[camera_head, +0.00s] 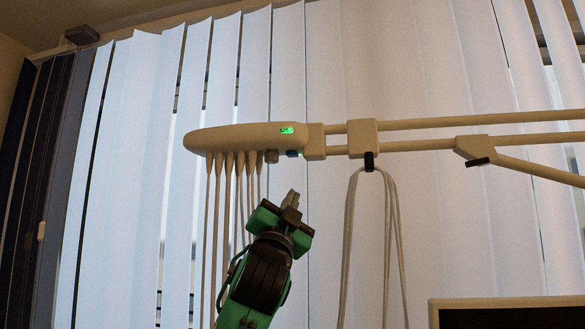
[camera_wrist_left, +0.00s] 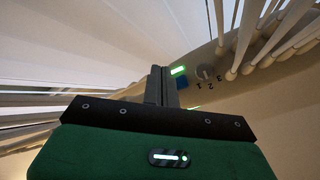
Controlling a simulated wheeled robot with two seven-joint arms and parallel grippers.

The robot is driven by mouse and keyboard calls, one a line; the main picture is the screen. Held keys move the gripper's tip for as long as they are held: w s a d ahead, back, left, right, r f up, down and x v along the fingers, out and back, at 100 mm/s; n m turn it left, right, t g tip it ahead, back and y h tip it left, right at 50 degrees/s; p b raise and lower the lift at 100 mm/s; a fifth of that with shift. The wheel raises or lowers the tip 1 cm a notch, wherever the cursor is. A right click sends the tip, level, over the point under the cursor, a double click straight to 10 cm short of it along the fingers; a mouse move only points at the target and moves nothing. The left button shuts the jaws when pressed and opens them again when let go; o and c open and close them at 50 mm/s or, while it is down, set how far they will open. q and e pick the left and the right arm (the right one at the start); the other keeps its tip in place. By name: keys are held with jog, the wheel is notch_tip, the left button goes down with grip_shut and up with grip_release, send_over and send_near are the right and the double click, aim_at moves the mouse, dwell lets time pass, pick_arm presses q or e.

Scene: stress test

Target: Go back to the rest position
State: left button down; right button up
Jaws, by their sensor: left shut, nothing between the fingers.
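My left gripper (camera_head: 291,199) is raised in the lower middle of the head view, its green and black arm coming up from below. Its fingers are shut together with nothing between them. It is below a pale overhead unit (camera_head: 230,139) with a small green display and hanging leads. In the left wrist view the shut fingers (camera_wrist_left: 160,84) point up the picture. I cannot tell the exact gap to the unit. My right gripper is not in view.
Several cables (camera_head: 236,200) hang from the unit close to the left of my gripper. A pale boom (camera_head: 450,123) runs right, with a looped cable (camera_head: 391,230) hanging from it. White vertical blinds (camera_head: 460,230) stand behind. A dark screen (camera_head: 510,317) shows at lower right.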

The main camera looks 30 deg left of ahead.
pick_arm(q)
jog(key=shift+f, duration=0.5)
